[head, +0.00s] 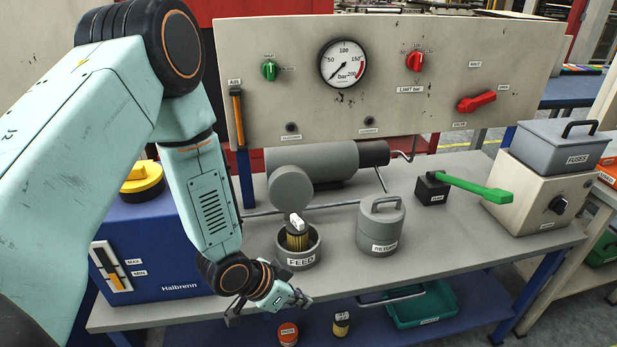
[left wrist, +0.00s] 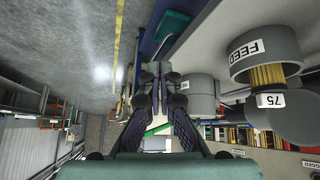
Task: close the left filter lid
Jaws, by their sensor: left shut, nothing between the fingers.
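The left filter housing, labelled FEED (head: 300,259), is an open grey cup on the bench. Its round grey lid (head: 291,187) stands raised behind the cup. A yellow pleated filter element (head: 297,240) with a white tag sits in the cup and sticks up past the rim. In the left wrist view the FEED cup (left wrist: 262,57) is at upper right, with the tag reading 75. My left gripper (head: 286,298) is shut and empty, in front of and below the cup, near the bench's front edge. Its fingers (left wrist: 160,82) also show in the left wrist view. My right gripper is not in view.
The RETURN filter (head: 380,229), lid on, stands right of FEED. A grey cylinder (head: 325,160) and the gauge panel (head: 290,60) are behind. A block with a green lever (head: 475,188) and the FUSES box (head: 560,147) are at right. A blue Hälbrenn unit (head: 165,250) is left.

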